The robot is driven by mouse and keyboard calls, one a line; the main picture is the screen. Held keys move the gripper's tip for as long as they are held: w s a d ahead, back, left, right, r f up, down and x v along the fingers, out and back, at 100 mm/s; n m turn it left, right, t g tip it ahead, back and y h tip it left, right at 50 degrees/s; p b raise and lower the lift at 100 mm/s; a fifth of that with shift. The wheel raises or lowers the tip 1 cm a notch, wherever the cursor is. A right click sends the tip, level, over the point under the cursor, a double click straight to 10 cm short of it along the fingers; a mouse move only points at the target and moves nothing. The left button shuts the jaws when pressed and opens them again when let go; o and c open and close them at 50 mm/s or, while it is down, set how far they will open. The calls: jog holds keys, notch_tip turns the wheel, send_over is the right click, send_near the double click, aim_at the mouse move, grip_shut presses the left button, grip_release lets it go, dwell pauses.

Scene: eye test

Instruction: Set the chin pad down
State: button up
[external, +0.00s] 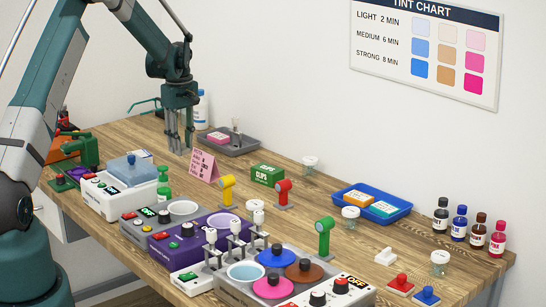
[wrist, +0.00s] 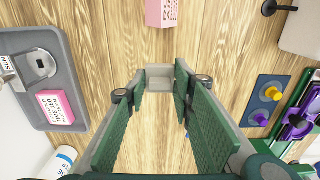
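My gripper (external: 179,149) hangs pointing down over the back left of the table, beside the grey tray. In the wrist view its two green-padded fingers (wrist: 160,80) are shut on a small pale grey block, which I take as the chin pad (wrist: 160,84). It sits between the fingertips and appears to touch both. In the external view the fingers mostly hide it. Bare wood shows around it in the wrist view; its exact height above the table cannot be told.
A grey tray (external: 244,149) with a pink bar (external: 218,137) is beside my gripper. A pink folded card (external: 204,167) stands close by. A white-and-blue device (external: 103,198) and a green microscope-like stand (external: 85,150) are nearer.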

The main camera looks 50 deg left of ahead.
jog(key=shift+f, duration=0.15)
jog(key=shift+f, duration=1.75)
jog(key=shift+f, duration=0.2)
jog(key=o, duration=0.7)
jog(key=shift+c, duration=0.2)
jog(key=shift+r, duration=0.25)
notch_tip(320, 180, up, 12)
jog(key=shift+f, duration=0.1)
